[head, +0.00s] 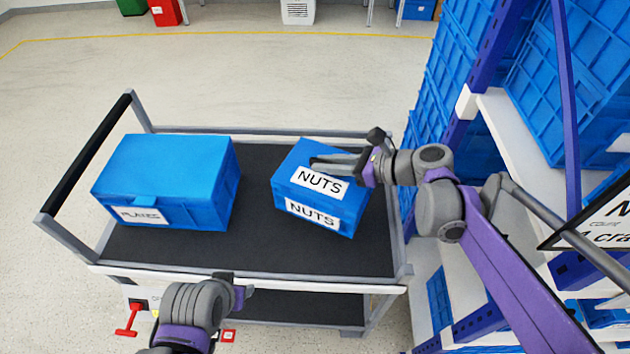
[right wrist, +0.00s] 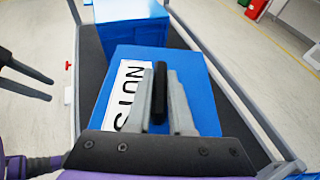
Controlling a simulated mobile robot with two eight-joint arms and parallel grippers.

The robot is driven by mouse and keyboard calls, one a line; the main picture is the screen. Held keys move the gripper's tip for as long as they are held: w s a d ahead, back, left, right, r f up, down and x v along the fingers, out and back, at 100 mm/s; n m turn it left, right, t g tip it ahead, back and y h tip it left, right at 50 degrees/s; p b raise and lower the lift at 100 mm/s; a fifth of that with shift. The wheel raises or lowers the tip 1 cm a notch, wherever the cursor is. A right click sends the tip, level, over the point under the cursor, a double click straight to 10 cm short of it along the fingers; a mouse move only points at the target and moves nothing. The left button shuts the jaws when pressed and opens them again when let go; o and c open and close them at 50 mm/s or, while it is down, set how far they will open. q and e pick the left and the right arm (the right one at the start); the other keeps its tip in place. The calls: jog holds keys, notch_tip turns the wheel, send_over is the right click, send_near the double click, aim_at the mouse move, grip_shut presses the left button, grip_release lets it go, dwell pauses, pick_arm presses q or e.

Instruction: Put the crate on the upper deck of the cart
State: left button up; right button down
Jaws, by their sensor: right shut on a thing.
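The blue crate labelled NUTS (head: 335,215) is over the right half of the cart's black upper deck (head: 255,245), turned slightly. I cannot tell whether its underside touches the deck. My right gripper (head: 322,163) is shut on the black handle on top of this crate. In the right wrist view the two grey fingers (right wrist: 160,95) flank the handle, with the crate's top (right wrist: 205,110) below. My left gripper (head: 240,290) is at the cart's near edge, away from the crate. Its two dark fingers (right wrist: 28,80) stand apart and empty in the right wrist view.
The cart has a black push handle (head: 85,155) at left. A shelf rack (head: 480,60) with blue crates stands close at right.

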jog(key=shift+w+f+b, duration=0.15)
jog(key=shift+f+b, duration=0.15)
jog(key=shift+f, duration=2.95)
jog(key=c, duration=0.8)
grip_release()
jog(key=shift+f, duration=0.1)
jog(key=shift+r, duration=0.2)
jog(key=v, duration=0.7)
jog(key=shift+d, duration=0.2)
